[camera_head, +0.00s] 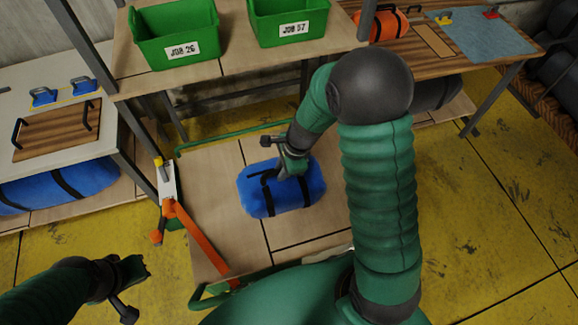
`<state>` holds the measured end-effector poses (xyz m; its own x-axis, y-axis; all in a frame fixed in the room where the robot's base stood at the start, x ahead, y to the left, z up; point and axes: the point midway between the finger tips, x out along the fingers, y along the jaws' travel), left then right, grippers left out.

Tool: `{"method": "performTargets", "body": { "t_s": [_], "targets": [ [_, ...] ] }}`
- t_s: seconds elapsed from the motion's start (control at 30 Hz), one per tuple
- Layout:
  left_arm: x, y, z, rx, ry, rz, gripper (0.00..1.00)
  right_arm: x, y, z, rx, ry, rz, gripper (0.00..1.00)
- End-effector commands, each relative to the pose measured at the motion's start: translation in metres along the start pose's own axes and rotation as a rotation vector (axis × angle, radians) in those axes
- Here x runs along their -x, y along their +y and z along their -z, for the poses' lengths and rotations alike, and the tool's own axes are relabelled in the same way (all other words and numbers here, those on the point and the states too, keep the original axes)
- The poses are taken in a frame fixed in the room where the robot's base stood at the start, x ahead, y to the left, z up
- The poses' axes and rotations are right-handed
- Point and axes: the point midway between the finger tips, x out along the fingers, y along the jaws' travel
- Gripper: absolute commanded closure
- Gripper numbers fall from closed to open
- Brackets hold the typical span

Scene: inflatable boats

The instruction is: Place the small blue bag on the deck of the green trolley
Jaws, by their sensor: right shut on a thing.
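The small blue bag (258,198), with black straps, is over the wooden deck (215,170) of the green trolley (215,137). I cannot tell whether it rests on the deck or hangs just above it. My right gripper (283,174) is shut on the top of the bag, and its fingertips are partly hidden against the strap. My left gripper (138,272) is at the lower left, apart from the trolley and over the yellow floor; its fingers are too dark to read.
An orange bar (198,240) lies along the deck's left side, next to a white-and-orange item (168,185). A shelf behind holds green bins (175,35) (288,20). A larger blue bag (65,185) is under the left table. An orange bag (385,25) is on the right bench.

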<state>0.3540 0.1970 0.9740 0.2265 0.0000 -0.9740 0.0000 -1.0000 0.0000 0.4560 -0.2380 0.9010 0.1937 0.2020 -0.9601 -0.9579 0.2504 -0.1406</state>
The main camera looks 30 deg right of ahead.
Motion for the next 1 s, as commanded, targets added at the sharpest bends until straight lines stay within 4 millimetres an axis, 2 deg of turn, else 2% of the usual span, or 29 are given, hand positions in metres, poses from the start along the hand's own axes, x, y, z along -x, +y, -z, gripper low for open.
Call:
{"method": "performTargets", "body": {
  "t_s": [0.17, 0.53, 0.77, 0.8, 0.93, 1.0],
  "targets": [
    [0.003, 0.0, 0.001, 0.0, 0.0, 0.0, 1.0, -0.002, -0.001, -0.012, 0.002, -0.002, 0.002, 1.0],
    [-0.006, 0.0, -0.002, 0.0, 0.0, 0.0, 1.0, -0.035, 0.004, -0.003, -0.001, -0.002, 0.001, 1.0],
    [-0.006, 0.0, -0.001, 0.0, 0.0, 0.0, 1.0, -0.036, 0.004, -0.002, 0.0, -0.001, 0.003, 1.0],
    [-0.006, 0.0, -0.001, 0.0, 0.0, 0.0, 1.0, -0.038, 0.005, -0.002, 0.0, 0.0, 0.0, 0.81],
    [-0.006, 0.0, -0.001, 0.0, 0.0, 0.0, 1.0, -0.037, 0.005, -0.002, 0.0, 0.0, 0.0, 0.64],
    [-0.006, 0.0, -0.001, 0.0, 0.0, 0.0, 1.0, -0.037, 0.005, -0.002, 0.0, -0.001, 0.0, 0.62]
  ]
}}
